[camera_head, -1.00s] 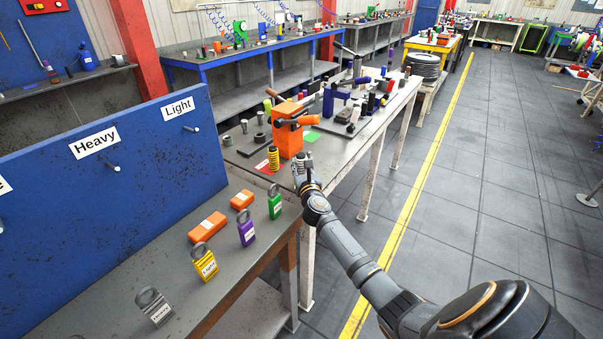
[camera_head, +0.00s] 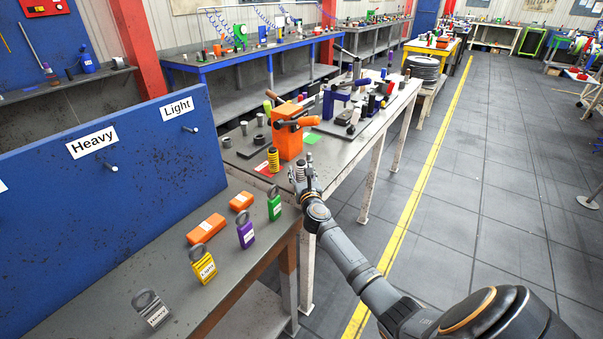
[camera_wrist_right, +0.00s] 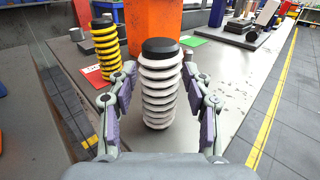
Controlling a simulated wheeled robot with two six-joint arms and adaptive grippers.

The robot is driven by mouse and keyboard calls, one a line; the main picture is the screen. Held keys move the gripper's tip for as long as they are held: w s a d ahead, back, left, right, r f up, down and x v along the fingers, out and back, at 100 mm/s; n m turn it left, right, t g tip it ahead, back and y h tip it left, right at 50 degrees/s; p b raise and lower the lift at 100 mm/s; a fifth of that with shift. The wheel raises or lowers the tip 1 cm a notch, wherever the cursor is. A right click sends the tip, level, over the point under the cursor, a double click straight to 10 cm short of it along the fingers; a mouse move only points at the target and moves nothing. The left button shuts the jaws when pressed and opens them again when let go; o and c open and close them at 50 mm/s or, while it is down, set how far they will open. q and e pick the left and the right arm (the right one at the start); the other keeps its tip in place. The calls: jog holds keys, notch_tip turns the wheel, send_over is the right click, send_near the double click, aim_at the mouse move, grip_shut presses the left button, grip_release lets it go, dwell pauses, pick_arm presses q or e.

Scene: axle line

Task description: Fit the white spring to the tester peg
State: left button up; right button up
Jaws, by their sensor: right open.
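The white spring (camera_wrist_right: 159,92) stands upright with a black top in the right wrist view. It also shows, small, in the head view (camera_head: 300,170). My right gripper (camera_head: 302,181) is open, with one finger on each side of the spring; in the right wrist view a gap shows between the fingers (camera_wrist_right: 160,100) and the coils. The orange tester (camera_head: 290,141) with its lever stands just behind, and it also shows in the right wrist view (camera_wrist_right: 153,20). I cannot make out a bare tester peg. My left gripper is not in view.
A yellow and black spring (camera_wrist_right: 106,50) stands left of the white one, by a red card (camera_wrist_right: 95,75). A green card (camera_wrist_right: 192,41) lies to the right. Several padlock-shaped weights, one of them yellow (camera_head: 203,263), stand on the near bench below a blue board (camera_head: 120,200).

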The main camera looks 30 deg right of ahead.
jog(key=v, duration=1)
jog(key=shift+s+a, duration=0.15)
jog(key=shift+a, duration=0.05)
jog(key=shift+f, duration=0.1)
